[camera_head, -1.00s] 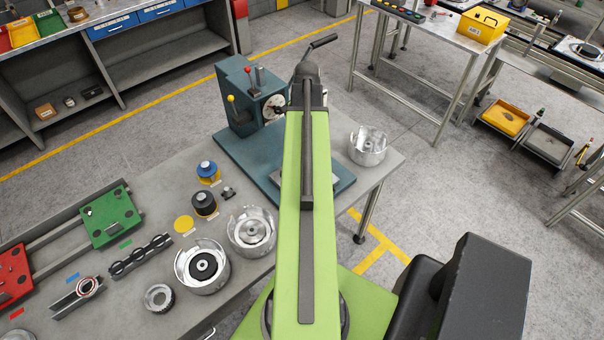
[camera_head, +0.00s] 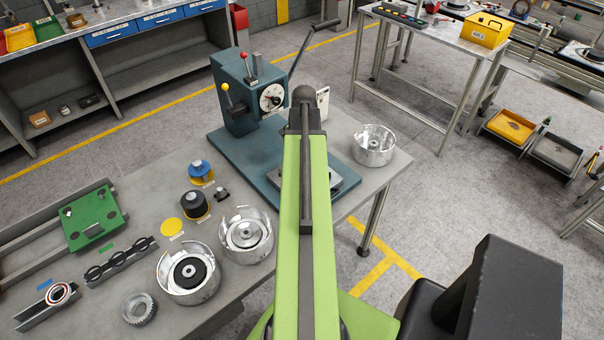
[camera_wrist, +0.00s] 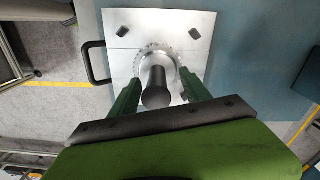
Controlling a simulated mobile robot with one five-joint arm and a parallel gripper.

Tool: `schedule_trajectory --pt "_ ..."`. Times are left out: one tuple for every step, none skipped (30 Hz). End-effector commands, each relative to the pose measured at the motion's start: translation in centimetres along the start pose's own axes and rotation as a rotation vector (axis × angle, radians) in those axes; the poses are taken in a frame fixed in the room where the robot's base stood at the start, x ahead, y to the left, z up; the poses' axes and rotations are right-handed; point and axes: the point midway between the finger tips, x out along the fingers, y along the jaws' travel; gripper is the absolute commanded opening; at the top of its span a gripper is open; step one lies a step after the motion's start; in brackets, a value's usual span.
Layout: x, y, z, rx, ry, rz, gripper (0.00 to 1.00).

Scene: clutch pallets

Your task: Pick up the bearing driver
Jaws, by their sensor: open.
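In the wrist view a dark cylinder with a rounded end, which looks like the bearing driver's handle (camera_wrist: 156,92), stands over a toothed silver ring (camera_wrist: 172,58) on a bright metal plate (camera_wrist: 120,22). The green fingers of my gripper (camera_wrist: 161,82) are open, one on each side of the dark cylinder. I see no clear contact between fingers and cylinder. In the head view my own green arm hides the cylinder and my gripper. The plate's edge shows right of the arm (camera_head: 341,182), on the teal press base.
A teal press (camera_head: 236,100) with levers stands just left of my arm. Silver drums stand at the right (camera_head: 374,148) and left (camera_head: 222,248). Black (camera_head: 194,206) and blue (camera_head: 200,172) capped pieces and a green fixture (camera_head: 88,222) lie left on the bench.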

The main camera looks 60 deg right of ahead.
Motion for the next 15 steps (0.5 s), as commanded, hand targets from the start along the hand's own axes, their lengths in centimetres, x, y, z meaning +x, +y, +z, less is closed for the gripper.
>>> schedule_trajectory --pt "0.44 0.01 -0.01 0.000 0.000 0.000 0.55" --pt "0.33 0.02 -0.01 0.000 0.000 0.000 0.55" --pt "0.18 0.02 -0.02 0.000 0.000 0.000 0.55" --pt "0.12 0.02 -0.02 0.000 0.000 0.000 0.55" --pt "0.11 0.03 -0.03 0.000 0.000 0.000 0.55" --pt "0.10 0.03 -0.03 0.000 0.000 0.000 0.55" --pt "0.10 0.04 -0.03 0.000 0.000 0.000 0.51" --pt "0.09 0.04 -0.03 0.000 0.000 0.000 0.47" --pt "0.09 0.04 -0.04 0.000 0.000 0.000 0.42" --pt "0.09 0.05 -0.04 0.000 0.000 0.000 0.38" --pt "0.09 0.05 -0.04 0.000 0.000 0.000 0.34" --pt "0.09 0.05 -0.04 0.001 0.000 0.000 0.29" --pt "0.09 0.05 -0.04 0.001 0.000 0.000 0.25" --pt "0.09 0.05 -0.05 0.001 0.000 0.000 0.21" --pt "0.09 0.05 -0.05 0.001 0.000 0.000 0.16"
